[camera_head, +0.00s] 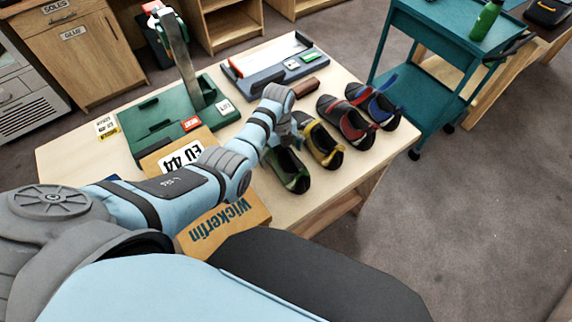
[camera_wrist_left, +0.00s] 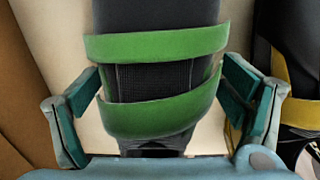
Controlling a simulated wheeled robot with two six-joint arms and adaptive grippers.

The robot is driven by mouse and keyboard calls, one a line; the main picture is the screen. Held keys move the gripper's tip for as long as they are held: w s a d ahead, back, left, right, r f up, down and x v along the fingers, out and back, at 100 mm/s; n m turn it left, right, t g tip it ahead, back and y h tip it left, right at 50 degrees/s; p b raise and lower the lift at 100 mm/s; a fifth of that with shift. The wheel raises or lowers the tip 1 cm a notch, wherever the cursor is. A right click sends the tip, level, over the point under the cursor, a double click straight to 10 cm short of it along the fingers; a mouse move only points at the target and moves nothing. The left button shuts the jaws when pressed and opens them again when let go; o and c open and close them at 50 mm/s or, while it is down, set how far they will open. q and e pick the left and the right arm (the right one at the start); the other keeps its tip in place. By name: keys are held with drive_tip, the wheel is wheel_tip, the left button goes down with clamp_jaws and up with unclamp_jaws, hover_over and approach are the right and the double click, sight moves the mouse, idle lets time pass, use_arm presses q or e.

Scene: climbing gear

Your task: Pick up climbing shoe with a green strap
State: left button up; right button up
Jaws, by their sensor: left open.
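The climbing shoe with a green strap (camera_head: 291,172) lies on the wooden table (camera_head: 335,185), the leftmost in a row of shoes. In the left wrist view the black shoe with two green bands (camera_wrist_left: 155,116) fills the middle. My left gripper (camera_head: 284,140) is above the shoe in the head view. In the left wrist view its two teal fingers (camera_wrist_left: 158,108) are open, one on each side of the green-banded part. I cannot tell whether they touch it. My left arm hides part of the shoe in the head view. My right gripper is not in view.
A yellow-trimmed shoe (camera_head: 322,146) lies close on the right, also at the right edge of the wrist view (camera_wrist_left: 283,80). Red (camera_head: 352,122) and blue-strapped (camera_head: 376,103) shoes lie beyond. A Wickerfin box (camera_head: 232,222) is on the left.

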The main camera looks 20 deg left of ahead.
use_arm(q)
drive_tip(key=shift+f, duration=0.25)
drive_tip(key=shift+s+r, duration=0.25)
drive_tip(key=shift+c, duration=0.7)
drive_tip(key=shift+s+r, duration=0.1)
drive_tip(key=shift+s, duration=0.05)
drive_tip(key=c, duration=1.2)
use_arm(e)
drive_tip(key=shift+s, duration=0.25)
